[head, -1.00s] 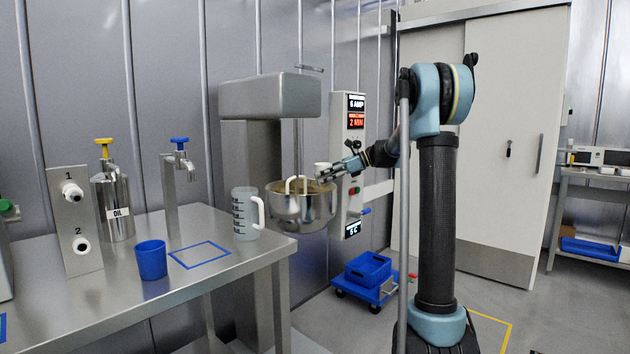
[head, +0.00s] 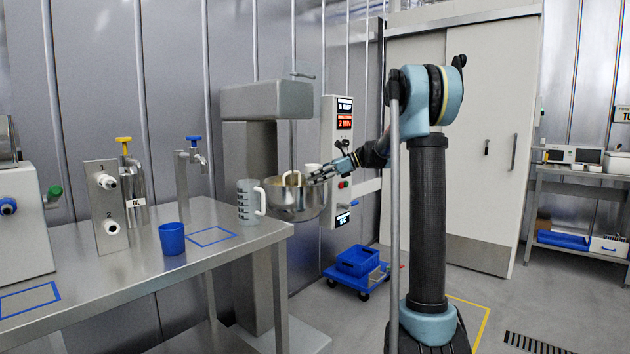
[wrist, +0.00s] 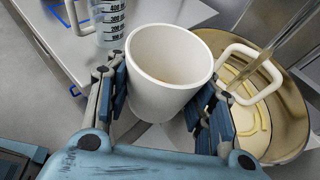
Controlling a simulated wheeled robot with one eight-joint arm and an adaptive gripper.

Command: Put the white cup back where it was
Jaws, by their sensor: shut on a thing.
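The white cup (wrist: 165,75) is held between the fingers of my gripper (wrist: 168,105) in the wrist view. It is tilted toward the camera, with its open rim showing and a tan tint inside. In the head view my gripper (head: 325,174) is beside the mixer bowl, and only a small part of the cup (head: 312,168) shows behind it. A blue square outline (head: 212,237) is on the steel table, with nothing inside it. Another blue outline (head: 28,300) is at the table's front left, also empty.
The steel mixer bowl (head: 295,208) holds pale dough and a hook, close to the cup. A measuring jug (head: 247,205) stands at the table's right end. A blue cup (head: 172,239), a tap (head: 190,165) and a two-nozzle panel (head: 106,205) stand on the table (head: 130,285).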

